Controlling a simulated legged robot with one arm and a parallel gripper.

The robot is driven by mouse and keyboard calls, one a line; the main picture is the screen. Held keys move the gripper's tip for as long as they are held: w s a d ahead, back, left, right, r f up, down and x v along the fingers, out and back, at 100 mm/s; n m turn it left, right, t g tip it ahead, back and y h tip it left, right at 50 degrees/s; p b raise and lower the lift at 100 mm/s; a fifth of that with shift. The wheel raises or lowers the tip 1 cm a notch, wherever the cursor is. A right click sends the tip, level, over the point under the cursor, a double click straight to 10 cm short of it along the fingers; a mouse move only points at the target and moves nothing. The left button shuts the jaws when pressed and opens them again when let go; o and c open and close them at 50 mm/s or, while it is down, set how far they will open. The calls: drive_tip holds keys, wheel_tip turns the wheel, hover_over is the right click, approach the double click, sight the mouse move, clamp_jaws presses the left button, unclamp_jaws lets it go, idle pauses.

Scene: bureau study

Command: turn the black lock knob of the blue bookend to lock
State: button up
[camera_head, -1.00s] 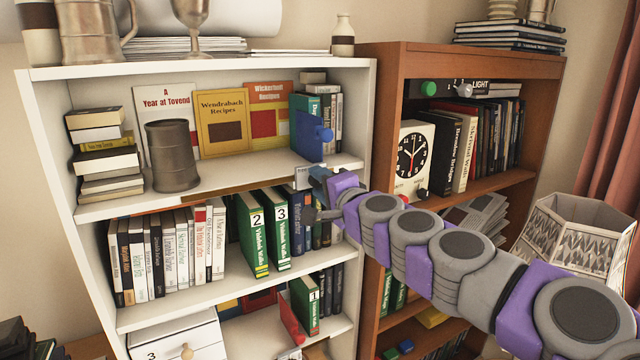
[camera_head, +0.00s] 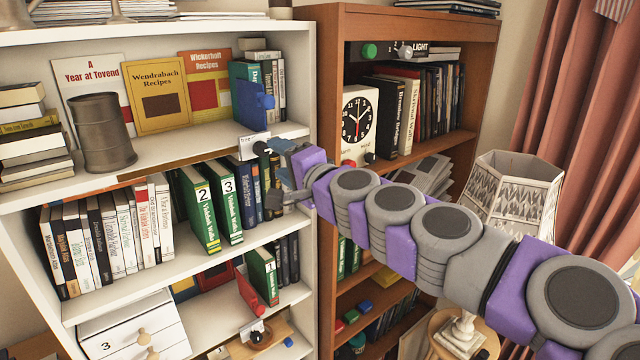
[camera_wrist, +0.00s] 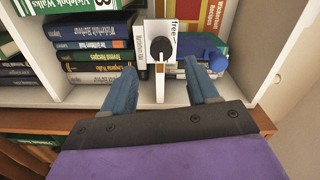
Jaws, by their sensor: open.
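The blue bookend (camera_head: 253,105) stands on the upper shelf of the white bookcase, against a row of books. It also shows partly in the wrist view (camera_wrist: 195,45). Its black lock knob (camera_wrist: 160,49) sits on a white plate (camera_wrist: 166,28) lettered "free", with a white pointer mark on the knob. In the head view the plate (camera_head: 252,145) is at the shelf's front edge and the black knob (camera_head: 261,148) is by my gripper. My gripper (camera_wrist: 160,75) is open, its two blue fingers on either side of the knob's line. Contact cannot be told.
Green and blue books (camera_head: 205,210) stand on the shelf below, close behind my gripper. The brown bookcase (camera_head: 327,120) with a clock (camera_head: 357,120) stands to the right. A red bookend (camera_head: 250,292) is lower down. A lamp shade (camera_head: 512,190) stands at the right.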

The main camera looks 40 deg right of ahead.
drive_tip(key=s+b, duration=0.2)
drive_tip(key=s, duration=0.9)
drive_tip(key=shift+d, duration=0.3)
drive_tip(key=shift+s, duration=0.1)
drive_tip(key=w+a+f+n+g+y+b, duration=0.1)
drive_tip(key=a+f+n+g+y+b, duration=0.35)
drive_tip(key=a+f, duration=0.8)
drive_tip(key=s+a+f+n+g+b, duration=0.1)
drive_tip(key=s+a+f+n+g, duration=0.25)
drive_tip(key=f, duration=0.35)
drive_tip(key=s+a+f+n+g+b, duration=0.1)
drive_tip(key=s+a+f+n+g, duration=0.2)
drive_tip(key=a+f, duration=0.3)
drive_tip(key=s+d+f+n+g+h+b, duration=0.2)
drive_tip(key=s+f+g, duration=0.2)
drive_tip(key=s+f, duration=0.4)
drive_tip(key=s+d+f+n+g+h+b, duration=0.2)
drive_tip(key=s+f+g+h, duration=0.1)
drive_tip(key=s+f, duration=0.5)
drive_tip(key=shift+s+d+g, duration=0.2)
drive_tip(key=shift+s+g, duration=0.25)
drive_tip(key=shift+g, duration=0.45)
